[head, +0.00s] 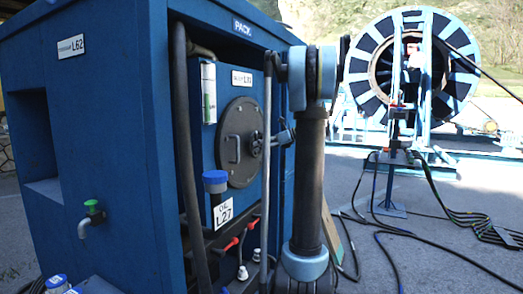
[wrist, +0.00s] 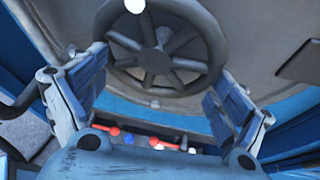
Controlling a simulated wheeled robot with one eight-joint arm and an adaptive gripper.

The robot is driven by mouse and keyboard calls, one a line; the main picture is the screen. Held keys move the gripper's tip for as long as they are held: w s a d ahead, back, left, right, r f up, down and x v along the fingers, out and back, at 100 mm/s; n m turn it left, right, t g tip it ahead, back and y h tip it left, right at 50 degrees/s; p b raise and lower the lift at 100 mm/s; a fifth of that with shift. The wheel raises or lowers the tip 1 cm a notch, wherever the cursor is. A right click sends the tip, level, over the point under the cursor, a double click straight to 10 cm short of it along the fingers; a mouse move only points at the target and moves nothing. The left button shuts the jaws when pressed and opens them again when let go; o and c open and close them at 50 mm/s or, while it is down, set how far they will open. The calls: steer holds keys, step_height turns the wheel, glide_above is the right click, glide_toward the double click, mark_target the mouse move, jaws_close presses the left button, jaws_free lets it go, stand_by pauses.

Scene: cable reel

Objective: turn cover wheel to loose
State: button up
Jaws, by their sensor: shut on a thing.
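The cover wheel (wrist: 163,40) is a dark spoked handwheel on a round grey cover; the top of its rim is cut off in the wrist view. In the head view the round cover (head: 233,160) is on the blue cabinet's front, and the small wheel (head: 256,143) shows at its right part. My gripper (wrist: 158,76) has one finger at each side of the wheel's rim in the wrist view, and is shut on it across its width. In the head view my gripper (head: 282,138) is at the wheel, partly hidden behind a grey upright pipe.
A large cable reel (head: 375,60) stands at the back right. Black cables (head: 410,232) lie on the ground.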

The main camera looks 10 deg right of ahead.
steer(key=shift+o, duration=0.2)
steer(key=shift+s+a, duration=0.1)
steer(key=shift+a, duration=0.1)
steer(key=shift+d, duration=0.1)
steer(key=shift+c, duration=0.2)
steer(key=shift+o, duration=0.2)
steer(key=shift+r, duration=0.1)
